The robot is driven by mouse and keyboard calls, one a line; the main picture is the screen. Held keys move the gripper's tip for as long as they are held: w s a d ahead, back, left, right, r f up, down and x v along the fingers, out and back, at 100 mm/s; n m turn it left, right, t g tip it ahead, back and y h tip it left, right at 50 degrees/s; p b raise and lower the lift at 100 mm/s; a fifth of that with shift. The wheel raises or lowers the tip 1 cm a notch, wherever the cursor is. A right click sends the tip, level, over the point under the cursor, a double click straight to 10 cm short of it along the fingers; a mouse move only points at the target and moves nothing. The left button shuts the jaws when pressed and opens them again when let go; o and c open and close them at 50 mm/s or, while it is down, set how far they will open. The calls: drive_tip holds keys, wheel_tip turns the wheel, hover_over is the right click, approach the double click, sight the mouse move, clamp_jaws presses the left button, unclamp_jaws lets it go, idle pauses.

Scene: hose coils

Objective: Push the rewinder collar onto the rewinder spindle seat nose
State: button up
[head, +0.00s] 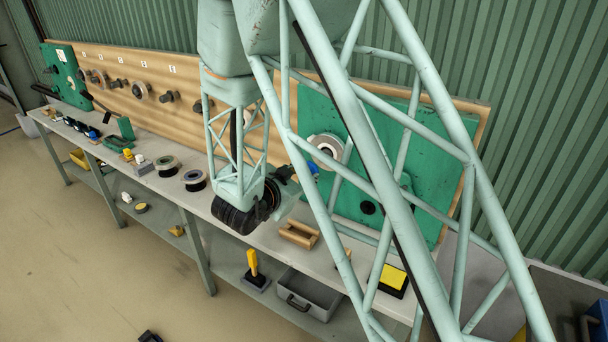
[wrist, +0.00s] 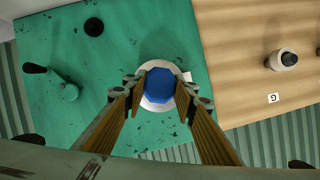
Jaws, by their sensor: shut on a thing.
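My gripper (wrist: 161,84) is shut on a blue, many-sided piece, which I take as the rewinder collar (wrist: 160,88). In the head view a bit of the blue collar (head: 314,168) shows beside my gripper (head: 304,174), partly hidden by my arm. A pale round seat (head: 326,147) is on the green panel (head: 365,165). In the wrist view the seat's pale rim (wrist: 160,63) shows around the collar, roughly centred behind it. The seat nose is hidden by the collar. I cannot tell whether collar and seat touch.
A crank handle (wrist: 66,91) and a black knob (wrist: 93,26) stand out from the green panel. A wooden board (wrist: 250,60) with a round fitting adjoins it. Below is a bench with a wooden block (head: 299,234) and black-and-yellow pad (head: 393,280).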

drive_tip(key=shift+w+d+b, duration=0.15)
drive_tip(key=shift+w+d, duration=0.25)
drive_tip(key=shift+w, duration=0.35)
drive_tip(key=shift+w+d+b, duration=0.1)
drive_tip(key=shift+w+d, duration=0.25)
drive_tip(key=shift+w, duration=0.45)
drive_tip(key=shift+w+d+b, duration=0.15)
drive_tip(key=shift+w+d, duration=0.25)
drive_tip(key=shift+w, duration=0.35)
drive_tip(key=shift+w+d+b, duration=0.2)
drive_tip(key=shift+w+d, duration=0.15)
drive_tip(key=shift+w, duration=0.3)
drive_tip(key=shift+w+d+b, duration=0.2)
drive_tip(key=shift+w+d, duration=0.15)
drive_tip(key=shift+w, duration=0.35)
drive_tip(key=shift+w+d+b, duration=0.2)
drive_tip(key=shift+w+d, duration=0.15)
drive_tip(key=shift+w, duration=0.3)
idle(0.9)
drive_tip(key=o, duration=1.3)
drive_tip(key=shift+c, duration=0.2)
drive_tip(key=shift+o, duration=0.4)
drive_tip(key=shift+v, duration=1.5)
